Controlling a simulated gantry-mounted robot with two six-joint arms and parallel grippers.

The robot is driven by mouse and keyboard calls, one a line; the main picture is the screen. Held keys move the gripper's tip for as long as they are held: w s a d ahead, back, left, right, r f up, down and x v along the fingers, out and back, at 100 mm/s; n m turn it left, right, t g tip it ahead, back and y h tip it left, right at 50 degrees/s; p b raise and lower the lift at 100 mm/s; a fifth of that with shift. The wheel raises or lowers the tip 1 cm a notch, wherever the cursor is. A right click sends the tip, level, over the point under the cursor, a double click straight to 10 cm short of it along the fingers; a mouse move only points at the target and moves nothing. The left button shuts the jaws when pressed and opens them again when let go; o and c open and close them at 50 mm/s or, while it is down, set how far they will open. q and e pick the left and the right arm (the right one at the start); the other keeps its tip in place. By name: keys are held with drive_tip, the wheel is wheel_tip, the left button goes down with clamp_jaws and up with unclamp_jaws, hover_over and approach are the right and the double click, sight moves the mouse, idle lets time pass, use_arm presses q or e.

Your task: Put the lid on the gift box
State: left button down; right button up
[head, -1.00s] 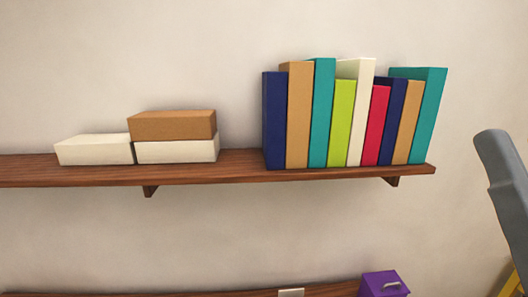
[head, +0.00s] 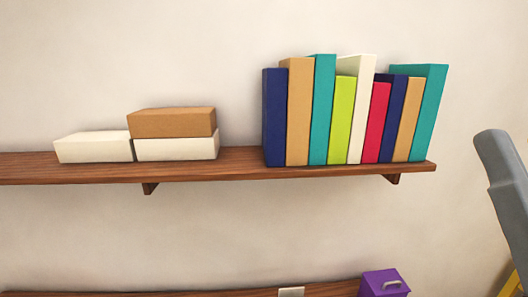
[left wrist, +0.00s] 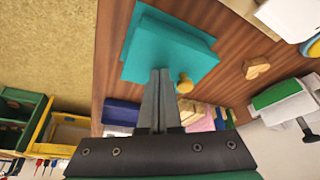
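In the left wrist view my left gripper (left wrist: 160,72) points at a teal box-like thing (left wrist: 172,50) on the brown wooden surface. The teal thing has a flat wider part and a raised block; I cannot tell whether it is the gift box or its lid. The two fingers lie side by side with almost no gap, and their tips overlap the teal thing's near edge in the picture. I see nothing held between them. A small yellow knob-like thing (left wrist: 185,84) sits beside the teal thing. My right gripper is in neither view.
In the head view a wooden shelf (head: 80,175) holds several books and stacked boxes (head: 172,122). A purple box with a handle (head: 385,282) stands below. The wrist view shows a wooden heart-shaped piece (left wrist: 256,68), a green-and-white thing (left wrist: 283,97) and yellow and green trays (left wrist: 66,130).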

use_arm(q)
wheel_tip(320, 180, up, 7)
drive_tip(key=p, duration=0.8)
idle(0.4)
